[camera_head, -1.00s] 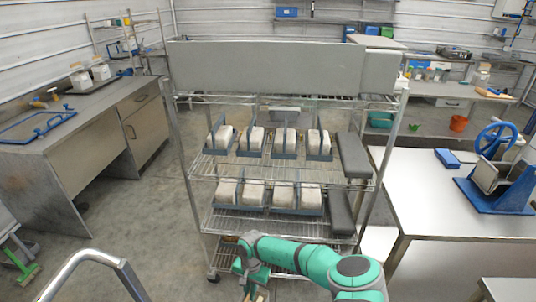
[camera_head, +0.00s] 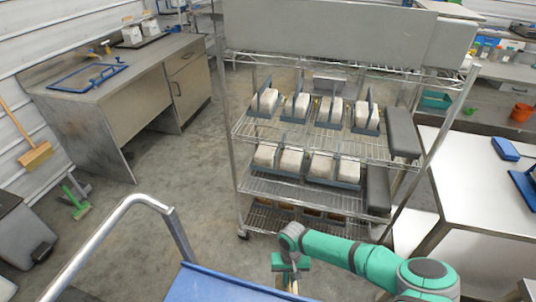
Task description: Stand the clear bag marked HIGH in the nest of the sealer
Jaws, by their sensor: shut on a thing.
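My gripper (camera_head: 291,276) hangs low in front of the wire rack, near the bottom of the head view. It is shut on a small pale tan thing, mostly hidden by the gripper and too small to identify. White-grey bags or blocks (camera_head: 321,165) stand in rows in blue holders on two rack shelves, away from my gripper. I cannot read any HIGH mark, nor tell which is the clear bag. A blue base (camera_head: 525,186) on the steel table at the right is cut by the picture edge. I cannot tell whether it is the sealer, and no nest shows.
The wire rack (camera_head: 230,145) stands ahead. A blue surface (camera_head: 215,287) with a bent metal rail (camera_head: 95,245) lies at the lower left. A steel table (camera_head: 470,200) is at right, a bench (camera_head: 110,95) at left. The floor (camera_head: 170,165) between bench and rack is clear.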

